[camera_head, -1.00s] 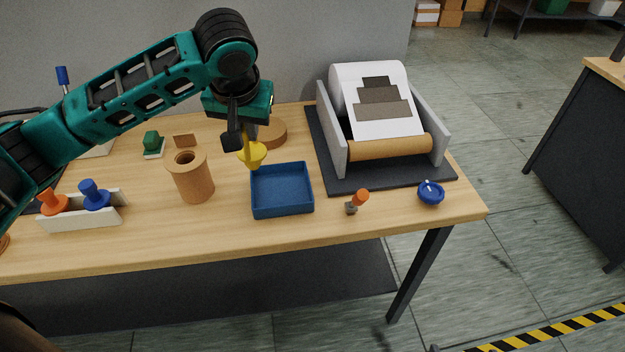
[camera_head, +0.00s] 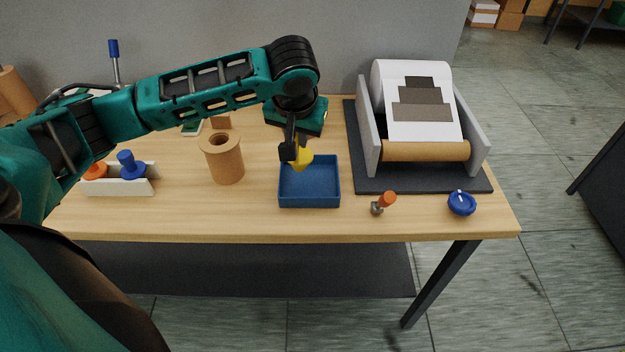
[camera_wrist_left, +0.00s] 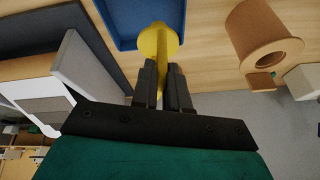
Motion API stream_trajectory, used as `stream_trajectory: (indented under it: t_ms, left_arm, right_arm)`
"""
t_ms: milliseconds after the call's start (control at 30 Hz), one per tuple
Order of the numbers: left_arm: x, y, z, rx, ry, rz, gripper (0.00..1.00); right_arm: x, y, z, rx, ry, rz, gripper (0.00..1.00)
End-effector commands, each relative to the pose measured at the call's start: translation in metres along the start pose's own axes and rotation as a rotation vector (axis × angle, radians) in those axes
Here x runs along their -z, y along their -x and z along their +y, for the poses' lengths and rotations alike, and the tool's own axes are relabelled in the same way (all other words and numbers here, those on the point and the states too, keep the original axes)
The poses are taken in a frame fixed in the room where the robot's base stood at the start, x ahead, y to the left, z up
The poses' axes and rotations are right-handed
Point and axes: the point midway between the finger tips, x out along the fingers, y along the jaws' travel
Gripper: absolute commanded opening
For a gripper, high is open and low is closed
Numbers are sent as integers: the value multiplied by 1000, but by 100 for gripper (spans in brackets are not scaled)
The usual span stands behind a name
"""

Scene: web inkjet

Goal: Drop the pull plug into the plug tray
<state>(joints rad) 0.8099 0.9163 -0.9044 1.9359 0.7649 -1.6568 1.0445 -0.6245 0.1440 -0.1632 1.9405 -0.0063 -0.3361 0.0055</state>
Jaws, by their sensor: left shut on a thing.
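The yellow pull plug (camera_head: 301,160) is held in my left gripper (camera_head: 294,152), whose fingers are shut on it. In the head view the plug overlaps the back part of the blue plug tray (camera_head: 309,207). In the left wrist view the plug (camera_wrist_left: 158,42) shows its round end between the two dark fingers (camera_wrist_left: 163,78), with the tray (camera_wrist_left: 118,22) just beyond it. The part of the tray seen is empty. The gripper hides part of the plug. My right gripper is not in view.
A brown cardboard tube (camera_head: 222,160) stands left of the tray. The printer-like unit with a paper roll (camera_head: 420,105) stands to the right. An orange-topped lever (camera_head: 385,202) and a blue knob (camera_head: 461,204) sit near the front edge. A white rack (camera_head: 125,188) holds blue and orange plugs.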

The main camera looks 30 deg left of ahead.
Motion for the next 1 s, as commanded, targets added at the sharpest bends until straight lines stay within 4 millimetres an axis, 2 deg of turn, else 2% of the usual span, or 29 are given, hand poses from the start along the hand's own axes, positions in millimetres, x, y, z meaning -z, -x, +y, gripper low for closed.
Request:
stream_trajectory:
  t_ms: [267, 300, 600, 867, 1000]
  left_arm:
    - [0, -2, 0, 0, 0, 1, 0]
    - [0, -2, 0, 0, 0, 1, 15]
    - [0, -2, 0, 0, 0, 1, 44]
    - [0, -1, 0, -1, 0, 1, 44]
    - [0, 11, 1, -3, 0, 2, 44]
  right_arm:
    - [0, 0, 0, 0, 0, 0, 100]
    - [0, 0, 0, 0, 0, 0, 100]
    - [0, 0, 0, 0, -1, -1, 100]
    - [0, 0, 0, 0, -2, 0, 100]
    - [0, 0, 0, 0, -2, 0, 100]
